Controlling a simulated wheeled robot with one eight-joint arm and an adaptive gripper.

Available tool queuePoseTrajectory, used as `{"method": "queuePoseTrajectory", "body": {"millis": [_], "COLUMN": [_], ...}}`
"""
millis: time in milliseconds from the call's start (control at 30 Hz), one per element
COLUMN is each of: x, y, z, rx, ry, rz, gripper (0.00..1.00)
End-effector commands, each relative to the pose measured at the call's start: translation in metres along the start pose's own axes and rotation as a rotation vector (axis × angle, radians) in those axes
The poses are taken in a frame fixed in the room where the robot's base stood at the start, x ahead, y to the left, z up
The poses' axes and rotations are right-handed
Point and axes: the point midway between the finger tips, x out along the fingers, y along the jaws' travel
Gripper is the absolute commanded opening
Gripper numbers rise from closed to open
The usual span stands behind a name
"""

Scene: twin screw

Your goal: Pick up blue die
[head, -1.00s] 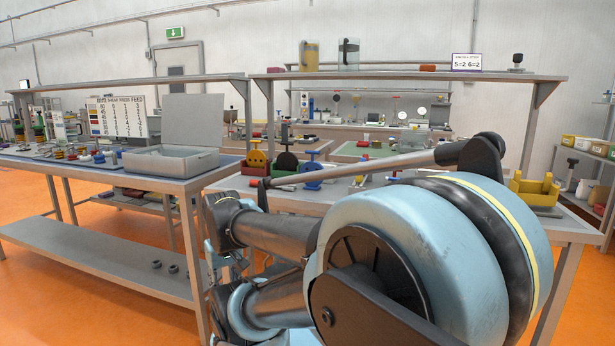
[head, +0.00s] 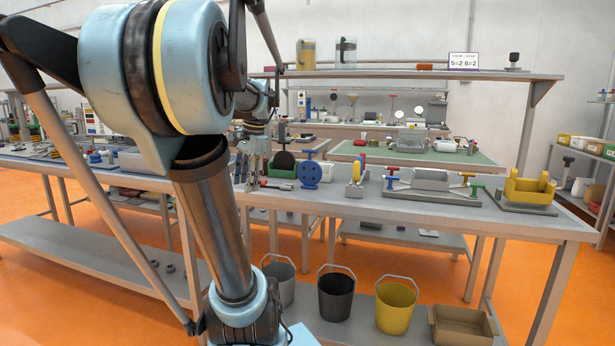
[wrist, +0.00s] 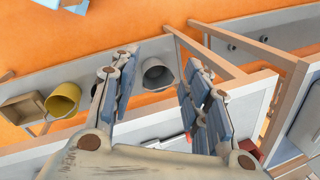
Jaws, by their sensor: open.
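A blue disc with small holes and a blue T-shaped handle on top, which looks like the blue die (head: 309,175), stands upright on the grey bench in the head view. My gripper (head: 252,170) hangs fingers down over the bench, to the left of the blue die and apart from it. In the wrist view my gripper (wrist: 160,68) is open, with nothing between its spread fingers but the view of floor and shelf beyond. I cannot make out the blue die in the wrist view.
An upper shelf (head: 420,75) runs above. Buckets stand below.

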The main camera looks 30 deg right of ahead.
Motion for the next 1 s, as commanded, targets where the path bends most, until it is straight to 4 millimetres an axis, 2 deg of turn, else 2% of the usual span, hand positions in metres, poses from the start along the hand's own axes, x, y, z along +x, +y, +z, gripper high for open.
{"method": "queuePoseTrajectory", "body": {"millis": [33, 267, 500, 600, 700, 833, 1000], "x": [-0.017, -0.084, -0.145, -0.163, -0.174, -0.181, -0.165], "y": [-0.007, -0.023, -0.01, 0.001, 0.009, 0.015, 0.013], "z": [-0.022, -0.119, -0.22, -0.25, -0.272, -0.285, -0.287], "rx": [0.101, 0.571, 1.026, 1.167, 1.264, 1.328, 1.341], "ry": [-0.005, -0.043, -0.093, -0.113, -0.128, -0.138, -0.141], "rz": [-0.009, -0.05, -0.094, -0.108, -0.119, -0.125, -0.126], "gripper": [0.43, 0.43, 0.43, 0.43, 0.43, 0.43, 0.43]}}
